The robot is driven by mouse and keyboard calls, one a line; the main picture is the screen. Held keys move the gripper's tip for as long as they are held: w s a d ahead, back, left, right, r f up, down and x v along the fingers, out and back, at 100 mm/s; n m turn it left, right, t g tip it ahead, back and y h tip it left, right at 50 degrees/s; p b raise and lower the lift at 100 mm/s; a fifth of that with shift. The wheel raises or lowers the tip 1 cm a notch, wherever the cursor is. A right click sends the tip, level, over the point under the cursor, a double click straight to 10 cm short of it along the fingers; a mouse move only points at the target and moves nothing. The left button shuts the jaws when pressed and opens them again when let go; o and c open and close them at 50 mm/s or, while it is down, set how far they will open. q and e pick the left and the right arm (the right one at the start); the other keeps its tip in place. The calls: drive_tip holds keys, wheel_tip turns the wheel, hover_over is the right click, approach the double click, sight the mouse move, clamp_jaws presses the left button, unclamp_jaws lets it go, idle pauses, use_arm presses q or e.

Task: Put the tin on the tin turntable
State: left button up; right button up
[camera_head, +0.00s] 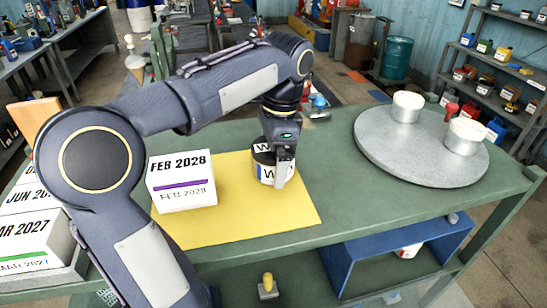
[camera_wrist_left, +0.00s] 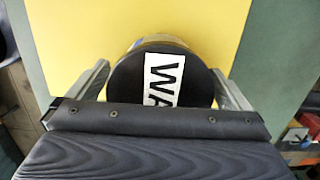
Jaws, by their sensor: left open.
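A round tin (camera_head: 262,166) with a black lid and a white label starting with "W" stands upright on the yellow mat (camera_head: 285,216). My left gripper (camera_head: 283,165) is low over it, with its fingers open on either side. In the left wrist view the tin's lid (camera_wrist_left: 160,82) lies between the fingers of my left gripper (camera_wrist_left: 164,85), with "WA" readable and narrow gaps beside it. The tin turntable (camera_head: 405,160), a round grey disc, lies on the right part of the green bench, well apart from the tin. My right gripper is not seen.
A white box (camera_head: 181,184) marked "FEB 2028" stands left of the tin. Two white-topped tins (camera_head: 406,106) (camera_head: 464,136) and a red object (camera_head: 451,111) are at the turntable's back and right. Its front left is bare. Green bench (camera_head: 340,170) lies clear between mat and turntable.

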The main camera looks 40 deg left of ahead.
use_arm(q)
drive_tip(key=c, duration=1.4)
drive_tip(key=shift+o, duration=0.2)
drive_tip(key=shift+r, duration=0.1)
